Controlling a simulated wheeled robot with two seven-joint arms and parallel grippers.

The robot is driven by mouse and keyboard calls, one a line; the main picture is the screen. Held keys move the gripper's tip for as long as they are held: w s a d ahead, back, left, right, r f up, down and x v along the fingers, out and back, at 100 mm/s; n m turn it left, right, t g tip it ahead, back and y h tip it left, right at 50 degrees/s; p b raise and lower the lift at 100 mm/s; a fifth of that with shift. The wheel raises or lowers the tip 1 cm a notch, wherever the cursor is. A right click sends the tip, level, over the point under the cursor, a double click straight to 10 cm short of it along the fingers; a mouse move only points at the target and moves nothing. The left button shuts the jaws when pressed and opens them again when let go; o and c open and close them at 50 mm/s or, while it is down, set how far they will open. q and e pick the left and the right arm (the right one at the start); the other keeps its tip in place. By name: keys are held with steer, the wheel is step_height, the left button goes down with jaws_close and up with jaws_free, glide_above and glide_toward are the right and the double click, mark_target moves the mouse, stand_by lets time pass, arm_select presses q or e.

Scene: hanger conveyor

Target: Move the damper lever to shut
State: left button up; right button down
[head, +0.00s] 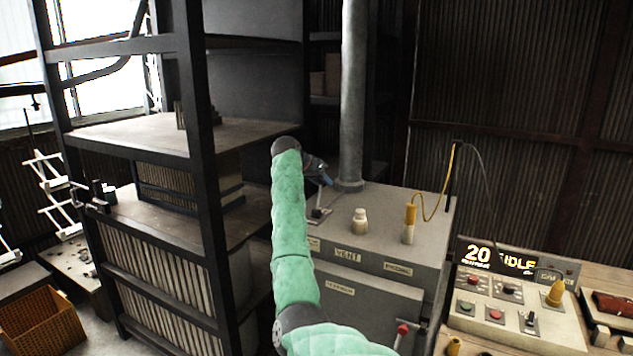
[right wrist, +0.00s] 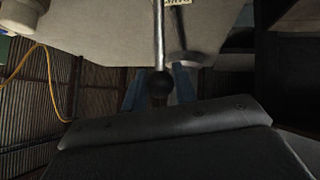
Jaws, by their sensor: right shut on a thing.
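The damper lever is a thin metal rod (right wrist: 159,35) with a black ball knob (right wrist: 159,84), seen in the right wrist view. Its small base plate (head: 319,214) shows in the head view on top of the grey cabinet (head: 375,215), left of the pipe's foot. My right gripper (head: 326,181) reaches over the cabinet top and is shut on the lever's knob. In the right wrist view its blue fingers (right wrist: 160,88) stand on both sides of the knob. A label near the lever is partly hidden, so I cannot read its markings. My left gripper is not in view.
A vertical grey pipe (head: 353,95) rises close behind my right gripper. A pale knob (head: 360,221) and a yellow handle (head: 409,223) with a cable stand to the right on the cabinet. A dark shelf rack (head: 197,130) is at the left, a control panel (head: 515,310) at the right.

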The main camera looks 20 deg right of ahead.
steer(key=shift+w+d, duration=0.15)
steer(key=shift+w, duration=0.05)
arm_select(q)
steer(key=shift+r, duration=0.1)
arm_select(e)
steer(key=shift+w+d+f, duration=0.1)
steer(key=shift+w+d, duration=0.05)
steer(key=shift+d, duration=0.1)
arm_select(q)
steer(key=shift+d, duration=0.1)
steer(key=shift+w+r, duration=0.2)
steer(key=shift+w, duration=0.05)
arm_select(e)
steer(key=shift+d, duration=0.15)
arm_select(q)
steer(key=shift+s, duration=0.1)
arm_select(e)
steer(key=c, duration=1.3)
jaws_free()
steer(key=shift+w, duration=0.1)
steer(key=shift+o, duration=0.9)
steer(key=shift+f, duration=0.2)
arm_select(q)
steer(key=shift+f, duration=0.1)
